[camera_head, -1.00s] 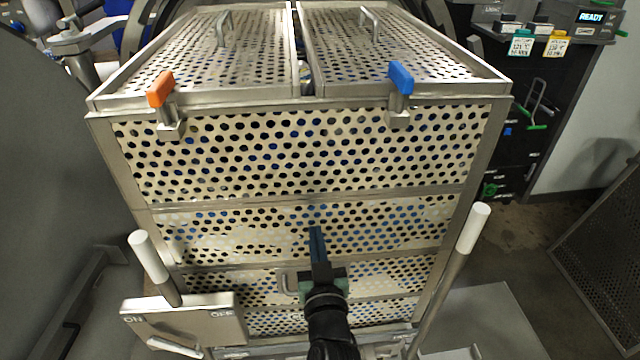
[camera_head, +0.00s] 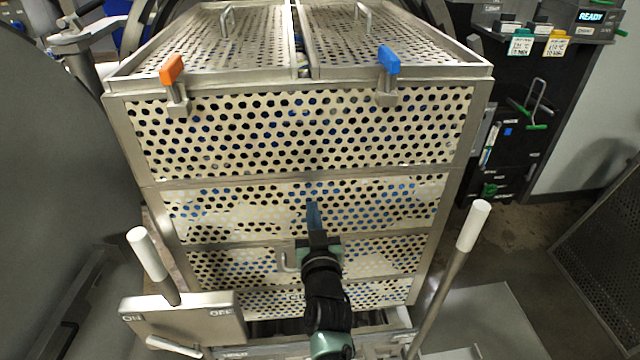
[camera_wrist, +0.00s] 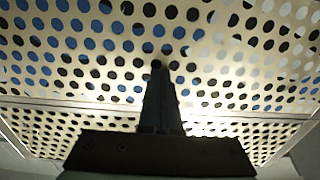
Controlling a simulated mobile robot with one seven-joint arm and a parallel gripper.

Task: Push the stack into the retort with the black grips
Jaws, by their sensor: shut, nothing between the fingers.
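The stack (camera_head: 300,135) is a tall block of perforated metal baskets, upright, with two lid panels on top. It fills the middle of the head view. My gripper (camera_head: 313,214) is shut and empty, its fingers pointing at the lower middle of the stack's front face. In the wrist view the shut fingers (camera_wrist: 160,95) reach up to the perforated face (camera_wrist: 230,45) and seem to touch it. Part of a dark round rim, likely the retort (camera_head: 428,18), shows behind the stack; its opening is hidden. I cannot make out any black grips.
An orange latch (camera_head: 172,70) and a blue latch (camera_head: 389,60) sit on the stack's top edge. White-tipped handles (camera_head: 148,254) (camera_head: 473,226) flank its lower part. An ON/OFF plate (camera_head: 185,318) is at lower left. A dark cabinet (camera_head: 525,120) stands right; a perforated panel (camera_head: 605,250) leans far right.

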